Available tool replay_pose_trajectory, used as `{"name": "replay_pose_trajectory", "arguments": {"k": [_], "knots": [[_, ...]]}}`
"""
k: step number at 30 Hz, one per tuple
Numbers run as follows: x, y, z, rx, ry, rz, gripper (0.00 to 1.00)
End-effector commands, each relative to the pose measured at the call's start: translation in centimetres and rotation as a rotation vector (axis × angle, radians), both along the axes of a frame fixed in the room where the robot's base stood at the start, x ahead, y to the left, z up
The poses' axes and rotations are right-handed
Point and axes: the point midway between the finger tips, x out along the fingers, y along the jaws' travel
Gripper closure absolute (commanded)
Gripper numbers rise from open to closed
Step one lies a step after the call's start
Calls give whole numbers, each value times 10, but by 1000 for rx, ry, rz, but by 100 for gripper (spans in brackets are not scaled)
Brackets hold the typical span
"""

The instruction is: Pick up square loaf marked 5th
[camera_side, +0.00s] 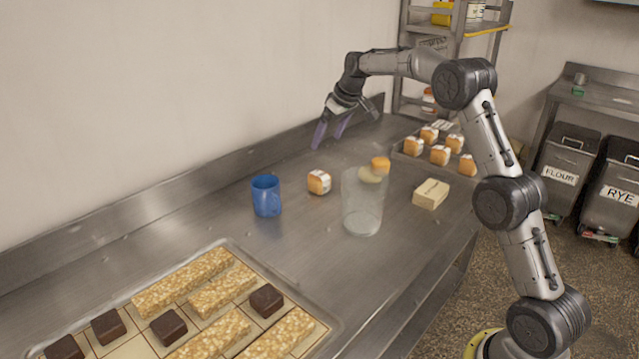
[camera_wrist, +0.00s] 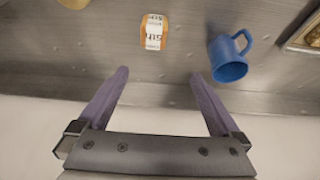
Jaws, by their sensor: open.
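The square loaf marked 5th (camera_wrist: 154,31) is a small orange-brown block with a white printed label, at the top middle of the wrist view. In the side view the loaf (camera_side: 319,182) sits alone on the steel counter, between the blue mug and the clear glass container. My gripper (camera_side: 329,138) is open and empty, raised above the counter near the back wall, apart from the loaf. In the wrist view its two purple fingers (camera_wrist: 158,84) are spread wide, with the loaf beyond their tips.
A blue mug (camera_side: 266,196) stands left of the loaf; a clear glass container (camera_side: 362,215) stands right of it. A pale labelled block (camera_side: 431,193) lies farther right. A large tray (camera_side: 238,250) of bars fills the front left.

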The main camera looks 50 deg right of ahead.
Motion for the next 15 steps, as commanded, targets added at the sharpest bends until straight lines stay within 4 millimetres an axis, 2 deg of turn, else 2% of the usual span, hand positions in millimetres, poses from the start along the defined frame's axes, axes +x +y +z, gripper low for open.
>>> {"name": "replay_pose_trajectory", "arguments": {"k": [1,6,15], "knots": [[-1,-6,-14,8,21,-10,0],[-1,-15,-35,17,41,-25,0],[19,-15,-85,17,41,-24,0]]}}
